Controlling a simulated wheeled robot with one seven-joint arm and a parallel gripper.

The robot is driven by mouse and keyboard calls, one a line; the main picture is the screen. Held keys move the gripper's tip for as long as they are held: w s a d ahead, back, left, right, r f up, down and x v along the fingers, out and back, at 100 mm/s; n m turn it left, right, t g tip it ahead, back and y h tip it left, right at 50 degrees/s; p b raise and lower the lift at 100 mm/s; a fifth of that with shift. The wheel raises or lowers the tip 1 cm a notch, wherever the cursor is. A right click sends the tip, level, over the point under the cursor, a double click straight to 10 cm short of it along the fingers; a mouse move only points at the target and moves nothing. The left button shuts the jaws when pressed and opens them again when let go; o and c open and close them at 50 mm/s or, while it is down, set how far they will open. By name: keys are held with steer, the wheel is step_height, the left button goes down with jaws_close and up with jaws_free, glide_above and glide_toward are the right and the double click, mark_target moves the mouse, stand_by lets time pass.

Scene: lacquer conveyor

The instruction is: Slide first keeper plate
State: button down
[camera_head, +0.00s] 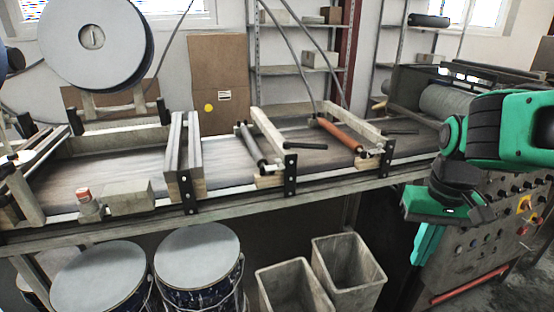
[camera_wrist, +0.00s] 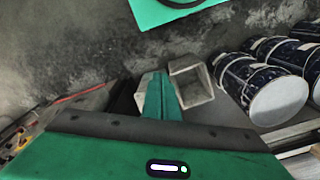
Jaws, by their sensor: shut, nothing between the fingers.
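Several upright black plates with holes line the conveyor's front edge and look like the keeper plates. One (camera_head: 188,194) is at the left, by a pair of grey bars. A middle one (camera_head: 290,176) is by the dark roller (camera_head: 252,147). A right one (camera_head: 387,158) is by the orange-brown roller (camera_head: 341,134). Which plate is the first I cannot tell. My gripper (camera_head: 421,256) is shut and empty, pointing down in front of the control panel, right of and below the plates and apart from them. In the wrist view my gripper (camera_wrist: 158,84) is over floor and bins; no plate shows there.
Below the conveyor (camera_head: 110,182) stand blue drums with grey lids (camera_head: 196,247) and two open grey bins (camera_head: 347,270). The control panel (camera_head: 495,235) is close behind my arm at the right. A grey block (camera_head: 129,197) lies on the conveyor's front left. Space above the right bin is clear.

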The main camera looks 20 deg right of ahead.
steer(key=w+a+r+n+t, duration=0.2)
steer(key=w+r+n, duration=0.15)
steer(key=w, duration=0.45)
steer(key=w+a+r+n+t, duration=0.1)
steer(key=w+a+r+n, duration=0.3)
steer(key=w, duration=0.5)
steer(key=w+a+r+n+t+y, duration=0.1)
steer(key=w+a+r+n+t, duration=0.15)
steer(key=w+a+n, duration=0.3)
steer(key=w+a+r+n+t, duration=0.1)
steer(key=w+a+r+n, duration=0.3)
steer(key=w+a, duration=0.3)
glide_toward(275, 167)
step_height(275, 167, down, 3)
steer(key=s+a, duration=0.1)
steer(key=a, duration=0.1)
steer(key=w, duration=0.1)
steer(key=w+d, duration=0.1)
steer(key=shift+w+d+f, duration=0.1)
steer(key=shift+w+f, duration=0.05)
steer(key=shift+w, duration=0.1)
steer(key=shift+w+d+f, duration=0.1)
steer(key=shift+w+d, duration=0.1)
steer(key=shift+w, duration=0.25)
steer(key=shift+d, duration=0.1)
